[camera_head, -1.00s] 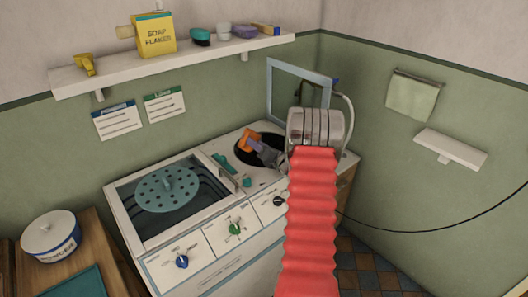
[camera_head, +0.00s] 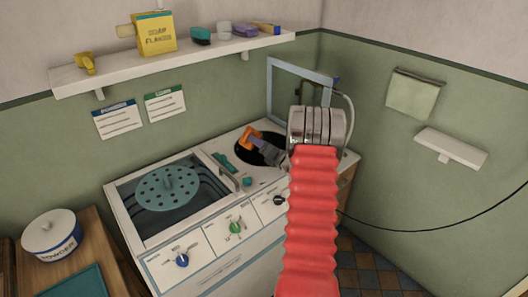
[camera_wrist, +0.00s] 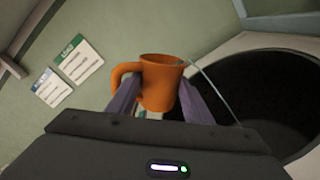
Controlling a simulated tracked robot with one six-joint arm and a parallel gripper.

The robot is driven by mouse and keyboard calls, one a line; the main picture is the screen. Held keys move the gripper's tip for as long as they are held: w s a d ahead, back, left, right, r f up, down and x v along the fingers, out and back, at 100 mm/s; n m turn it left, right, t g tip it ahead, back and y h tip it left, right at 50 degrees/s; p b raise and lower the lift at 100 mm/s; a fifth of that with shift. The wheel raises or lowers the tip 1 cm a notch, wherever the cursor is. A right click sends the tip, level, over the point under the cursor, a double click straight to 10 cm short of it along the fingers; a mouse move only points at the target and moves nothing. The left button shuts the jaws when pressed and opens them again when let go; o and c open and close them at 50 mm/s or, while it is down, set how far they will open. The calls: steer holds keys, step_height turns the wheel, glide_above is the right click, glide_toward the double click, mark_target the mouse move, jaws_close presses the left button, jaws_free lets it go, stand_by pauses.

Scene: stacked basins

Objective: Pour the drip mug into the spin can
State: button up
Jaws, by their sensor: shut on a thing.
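The drip mug is the orange mug (camera_head: 249,138), seen in the head view at the back left edge of a round black opening. It also shows in the wrist view (camera_wrist: 162,82), its handle to the left. My gripper (camera_wrist: 156,100) is shut on the mug, a purple-grey finger on each side. The mug looks tilted in the head view; its contents are hidden. The spin can is the black opening (camera_head: 266,155) in the machine's right half. It fills the right of the wrist view (camera_wrist: 275,100), beside the mug. A thin pale line runs down right from the mug's rim; I cannot tell what it is.
A raised grey lid frame (camera_head: 298,68) stands behind the can. The wash tub with a teal perforated disc (camera_head: 167,188) is to the left. A shelf (camera_head: 75,80) with soap things hangs above. A powder tin (camera_head: 50,238) stands at lower left.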

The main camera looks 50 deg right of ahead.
steer(key=shift+d+r+m+p, duration=0.1)
steer(key=shift+r+m+p, duration=0.35)
steer(key=shift+m, duration=0.65)
stand_by(0.6)
steer(key=shift+d+f+m+p, duration=0.1)
steer(key=shift+f+m+p, duration=0.25)
steer(key=shift+m, duration=0.45)
stand_by(0.6)
steer(key=shift+d+r+m+p, duration=0.15)
steer(key=shift+r+m+p, duration=0.15)
steer(key=shift+m, duration=0.6)
stand_by(0.4)
steer(key=shift+s+d+f+m+p, duration=0.15)
steer(key=shift+d+f+m+p, duration=0.25)
steer(key=shift+d+m, duration=0.45)
stand_by(0.6)
steer(key=shift+d+r+m, duration=0.1)
steer(key=shift+r+m, duration=0.1)
steer(key=shift+m, duration=0.65)
stand_by(0.5)
steer(key=shift+a+f+n, duration=0.2)
steer(key=shift+n, duration=0.5)
steer(key=shift+a+r+n, duration=0.4)
steer(key=shift+a+n, duration=0.35)
steer(key=shift+n, duration=0.25)
